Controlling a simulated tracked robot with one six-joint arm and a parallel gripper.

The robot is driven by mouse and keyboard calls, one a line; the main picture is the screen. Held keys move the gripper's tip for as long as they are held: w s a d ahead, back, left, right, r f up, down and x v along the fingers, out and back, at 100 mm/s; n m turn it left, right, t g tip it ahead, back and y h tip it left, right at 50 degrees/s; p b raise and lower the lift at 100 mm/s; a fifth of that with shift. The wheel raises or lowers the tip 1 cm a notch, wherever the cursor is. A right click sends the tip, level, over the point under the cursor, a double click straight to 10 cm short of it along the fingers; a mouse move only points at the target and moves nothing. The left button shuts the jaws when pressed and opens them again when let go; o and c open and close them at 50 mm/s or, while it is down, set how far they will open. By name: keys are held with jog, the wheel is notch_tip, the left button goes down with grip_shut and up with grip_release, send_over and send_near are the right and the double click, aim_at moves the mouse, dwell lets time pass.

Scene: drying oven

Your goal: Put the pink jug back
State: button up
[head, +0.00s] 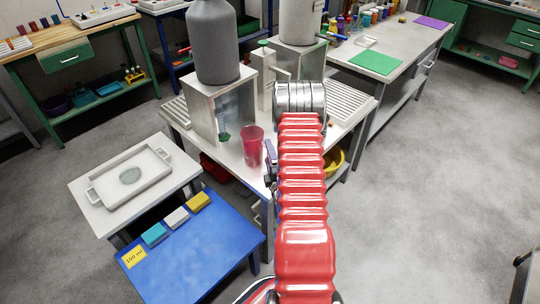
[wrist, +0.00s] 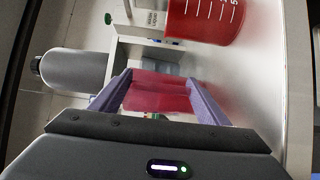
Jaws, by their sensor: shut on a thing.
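The pink jug (head: 251,147) is a see-through beaker with white scale marks. In the head view it shows upright at the front left of the steel table, in front of a metal box stand; I cannot tell whether it touches the tabletop. In the wrist view its marked wall (wrist: 205,20) fills the top. My gripper (wrist: 160,78) has purple fingers on both sides of a pink part of the jug, likely its handle, and is shut on it. In the head view my gripper (head: 270,174) is beside the jug, partly hidden by my red arm.
A grey bottle (head: 215,45) stands on the metal box stand (head: 218,105). A white tray (head: 103,193) with a round wet-looking patch lies front left. The blue table (head: 190,255) holds several coloured blocks and a yellow "150 ml" card (head: 134,257).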

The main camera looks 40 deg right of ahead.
dwell(0.3)
jog(key=o, duration=1.7)
jog(key=shift+f, duration=0.1)
jog(key=v, duration=1.2)
